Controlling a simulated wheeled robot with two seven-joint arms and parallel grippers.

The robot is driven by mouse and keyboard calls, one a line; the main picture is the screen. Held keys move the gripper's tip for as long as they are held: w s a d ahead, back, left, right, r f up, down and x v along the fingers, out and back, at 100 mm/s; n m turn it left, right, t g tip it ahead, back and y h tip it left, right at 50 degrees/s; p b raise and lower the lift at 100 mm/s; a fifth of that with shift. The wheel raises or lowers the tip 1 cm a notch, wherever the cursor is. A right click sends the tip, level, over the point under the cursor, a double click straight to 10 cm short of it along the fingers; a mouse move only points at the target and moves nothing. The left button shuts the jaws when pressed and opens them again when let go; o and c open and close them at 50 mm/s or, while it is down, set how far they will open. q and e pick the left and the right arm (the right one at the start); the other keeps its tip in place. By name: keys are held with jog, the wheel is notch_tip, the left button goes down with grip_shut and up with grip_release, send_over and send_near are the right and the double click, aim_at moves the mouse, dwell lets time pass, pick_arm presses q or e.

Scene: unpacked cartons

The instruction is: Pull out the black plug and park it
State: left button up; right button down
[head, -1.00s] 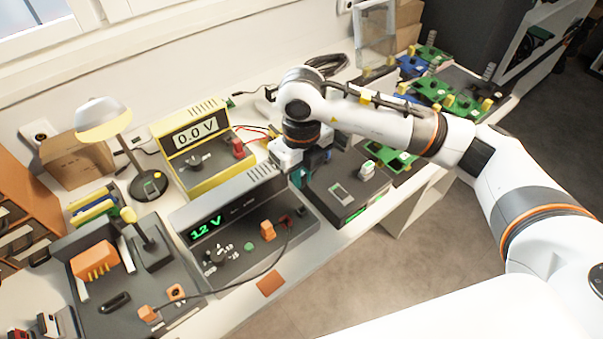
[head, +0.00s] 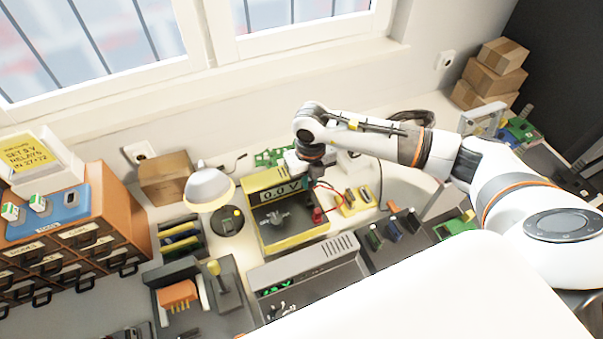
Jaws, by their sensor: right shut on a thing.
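The yellow voltage meter (head: 292,236) reads 0.0 V and stands on the bench below the window. A red plug (head: 318,214) with a red lead is at its right end. My right gripper (head: 314,180) comes down from above at the meter's right end, close to the red plug. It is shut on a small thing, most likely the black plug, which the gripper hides. I cannot tell whether that plug is still in a socket. My left gripper is not in view.
A lamp (head: 209,188) stands left of the meter. A grey power supply (head: 305,262) is in front of it. A yellow holder (head: 353,203) with dark pieces lies to the right. Orange drawers (head: 110,215) stand at left. Cartons (head: 494,75) are at back right.

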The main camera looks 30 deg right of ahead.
aim_at(310, 187)
jog(key=shift+s+f+b, duration=0.2)
jog(key=shift+f+b, duration=0.35)
jog(key=shift+f, duration=0.25)
jog(key=shift+f+b, duration=1.3)
jog(key=shift+f, duration=0.65)
jog(key=shift+f+b, duration=0.7)
jog(key=shift+b, duration=0.3)
dwell(0.6)
jog(key=c, duration=1.3)
grip_release()
jog(key=shift+r, duration=0.1)
notch_tip(310, 187, up, 12)
jog(key=shift+f+b, duration=0.1)
jog(key=shift+b, duration=0.95)
